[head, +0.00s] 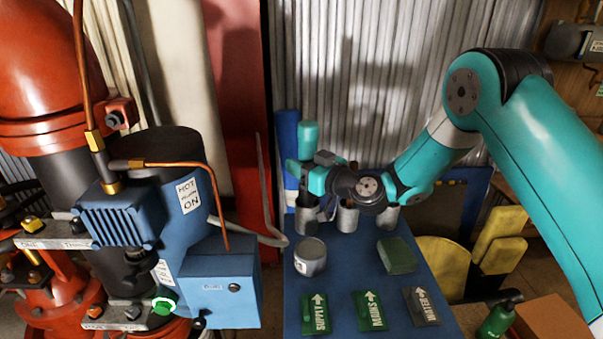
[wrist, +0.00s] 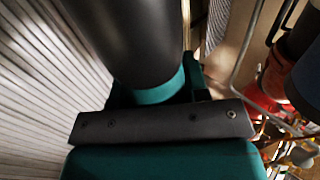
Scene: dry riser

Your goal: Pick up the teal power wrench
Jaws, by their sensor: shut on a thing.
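The teal power wrench (head: 308,135) stands roughly upright in the head view, above the back left of the blue table (head: 345,275). My gripper (head: 323,168) comes in from the right and is shut on it. The wrench's lower end is partly hidden by my gripper and lies in line with a grey cylinder; I cannot tell whether it touches the table. In the wrist view a dark cylinder with a teal ring (wrist: 160,90) fills the top middle, close behind a dark screwed bar of my gripper (wrist: 165,122).
Grey cylinders (head: 347,218) stand at the table's back. A grey tin (head: 310,257), a green block (head: 397,256) and labelled plates (head: 370,311) lie nearer. Blue machinery with copper pipes (head: 205,280) crowds the left. A corrugated wall (head: 350,70) rises behind.

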